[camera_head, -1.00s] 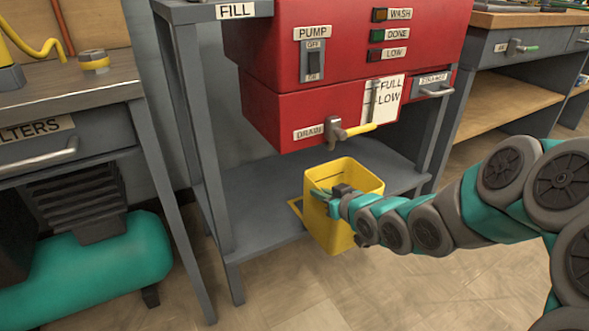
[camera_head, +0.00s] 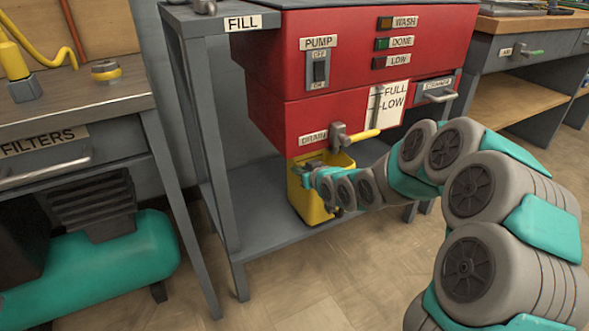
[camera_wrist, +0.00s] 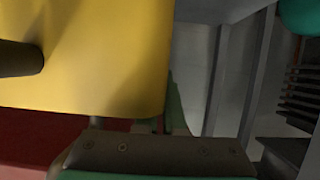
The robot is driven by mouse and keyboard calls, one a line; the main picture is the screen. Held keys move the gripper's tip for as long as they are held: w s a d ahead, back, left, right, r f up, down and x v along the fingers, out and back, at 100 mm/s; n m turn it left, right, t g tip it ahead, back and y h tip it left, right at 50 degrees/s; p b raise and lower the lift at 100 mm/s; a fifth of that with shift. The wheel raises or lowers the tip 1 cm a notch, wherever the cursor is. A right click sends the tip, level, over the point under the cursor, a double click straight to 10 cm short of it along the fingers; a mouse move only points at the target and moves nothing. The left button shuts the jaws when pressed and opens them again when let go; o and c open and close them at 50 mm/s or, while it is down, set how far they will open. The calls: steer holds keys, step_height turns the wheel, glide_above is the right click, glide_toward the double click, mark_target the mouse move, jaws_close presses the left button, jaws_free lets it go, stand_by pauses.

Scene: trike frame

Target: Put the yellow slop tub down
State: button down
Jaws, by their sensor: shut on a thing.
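The yellow slop tub (camera_head: 310,207) is upright under the red washer's drain tap, over the grey lower shelf (camera_head: 262,222). My gripper (camera_head: 312,172) is shut on the tub at its upper left side. The tub's right part is hidden behind my arm. I cannot tell whether its base touches the shelf. In the wrist view the tub (camera_wrist: 110,60) fills the upper left, with the gripper (camera_wrist: 168,125) at its edge.
The red washer (camera_head: 350,75) hangs above, with the drain tap (camera_head: 340,135) and its yellow lever close over the tub. A stand leg (camera_head: 215,170) is to the left. A teal compressor (camera_head: 110,260) is farther left. The shelf's front left is clear.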

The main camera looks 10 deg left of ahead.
mark_target(294, 164)
steer(key=w+a, duration=0.1)
steer(key=w, duration=0.1)
steer(key=shift+w+a+r, duration=0.1)
steer(key=shift+w+a, duration=0.2)
steer(key=shift+a, duration=0.1)
steer(key=shift+s+d+f, duration=0.1)
steer(key=shift+d+f, duration=0.05)
steer(key=shift+f, duration=0.7)
steer(key=c, duration=1.5)
jaws_free()
steer(key=shift+f, duration=0.1)
steer(key=o, duration=0.5)
